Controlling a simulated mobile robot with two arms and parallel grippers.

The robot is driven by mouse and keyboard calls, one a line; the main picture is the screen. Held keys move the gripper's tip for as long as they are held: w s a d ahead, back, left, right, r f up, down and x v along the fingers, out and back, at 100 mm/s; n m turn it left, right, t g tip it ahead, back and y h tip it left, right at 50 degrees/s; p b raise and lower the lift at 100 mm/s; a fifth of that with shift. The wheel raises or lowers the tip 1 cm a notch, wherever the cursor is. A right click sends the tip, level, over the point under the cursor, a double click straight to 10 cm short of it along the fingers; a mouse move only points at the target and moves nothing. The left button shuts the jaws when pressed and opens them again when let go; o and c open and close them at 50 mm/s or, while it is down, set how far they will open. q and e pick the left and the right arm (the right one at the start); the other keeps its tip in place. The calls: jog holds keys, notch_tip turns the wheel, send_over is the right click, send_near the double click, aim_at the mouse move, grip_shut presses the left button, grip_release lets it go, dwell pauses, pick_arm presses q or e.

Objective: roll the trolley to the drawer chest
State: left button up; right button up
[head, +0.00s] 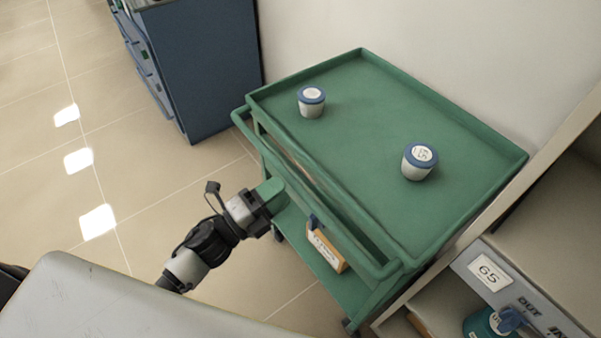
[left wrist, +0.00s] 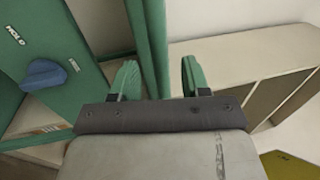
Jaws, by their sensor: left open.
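The green trolley (head: 365,190) stands against the wall in the head view, its push handle (head: 310,195) along its near left side. My left gripper (head: 272,192) is at that handle with its green fingers open. In the left wrist view a green bar (left wrist: 152,45) runs between the two parted fingers (left wrist: 158,80); I cannot tell whether they touch it. The blue drawer chest (head: 205,65) stands at the upper left, just beyond the trolley's far end, with its drawer fronts facing left. My right gripper is not in view.
Two white jars with blue lids (head: 311,103) (head: 417,163) stand apart on the trolley top. A labelled orange-brown box (head: 326,249) sits on its lower shelf. A pale shelf unit (head: 540,230) with a "65" label is close at the right. Tiled floor (head: 80,160) is clear at left.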

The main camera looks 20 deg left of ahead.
pick_arm(q)
jog(key=x, duration=0.6)
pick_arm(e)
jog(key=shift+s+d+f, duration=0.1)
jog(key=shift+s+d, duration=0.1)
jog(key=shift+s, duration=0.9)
pick_arm(q)
jog(key=shift+c, duration=0.4)
grip_shut()
